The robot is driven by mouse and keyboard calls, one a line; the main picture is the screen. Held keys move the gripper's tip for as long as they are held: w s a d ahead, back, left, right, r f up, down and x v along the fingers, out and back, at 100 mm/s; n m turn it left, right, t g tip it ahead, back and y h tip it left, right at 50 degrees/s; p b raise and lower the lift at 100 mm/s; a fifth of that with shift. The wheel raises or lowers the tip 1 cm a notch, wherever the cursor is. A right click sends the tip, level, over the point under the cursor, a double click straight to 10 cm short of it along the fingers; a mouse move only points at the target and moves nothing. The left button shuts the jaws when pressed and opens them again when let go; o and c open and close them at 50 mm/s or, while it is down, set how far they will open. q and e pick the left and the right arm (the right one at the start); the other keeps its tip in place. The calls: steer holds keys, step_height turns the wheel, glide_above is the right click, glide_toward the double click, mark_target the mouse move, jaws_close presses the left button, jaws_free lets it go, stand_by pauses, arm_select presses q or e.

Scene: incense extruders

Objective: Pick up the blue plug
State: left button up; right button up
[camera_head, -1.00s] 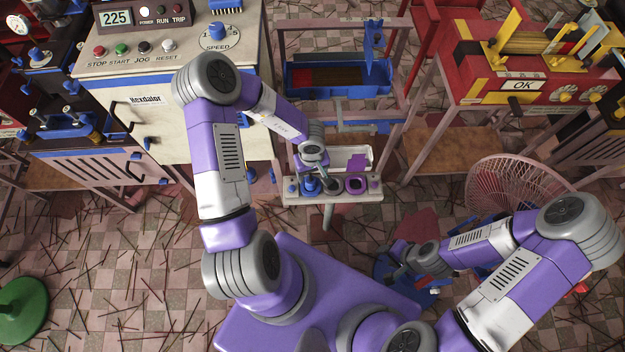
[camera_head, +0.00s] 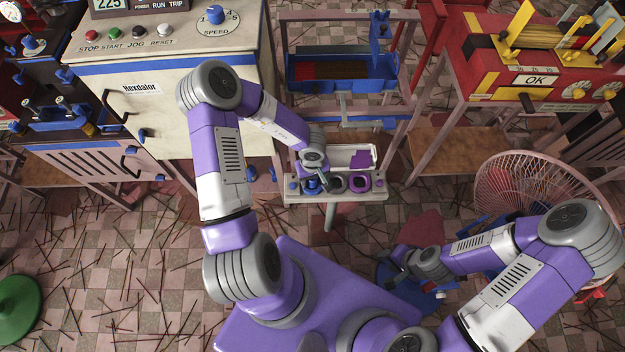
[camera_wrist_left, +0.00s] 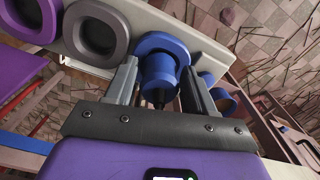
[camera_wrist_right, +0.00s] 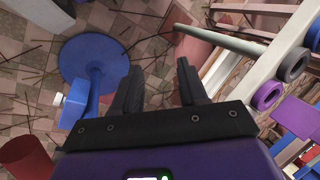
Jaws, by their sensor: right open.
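The blue plug (camera_head: 311,186), with a wide blue rim, stands on the narrow pale shelf (camera_head: 345,198) in front of the machine. In the left wrist view the plug (camera_wrist_left: 160,72) is between the two fingers of my left gripper (camera_wrist_left: 158,85), which are apart on either side of it. Its lower dark end points toward the palm. In the head view my left gripper (camera_head: 324,182) is over the shelf beside the plug. My right gripper (camera_wrist_right: 158,85) is open and empty, away from the shelf. It is at the lower right in the head view (camera_head: 390,256).
A grey ring (camera_head: 335,184) and a purple ring (camera_head: 358,183) sit right of the plug on the shelf. A small blue piece (camera_head: 293,187) is at the left. A white bin (camera_head: 350,157) is behind. A fan (camera_head: 525,185) stands at the right.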

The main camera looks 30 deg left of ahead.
arm_select(q)
steer(key=c, duration=0.8)
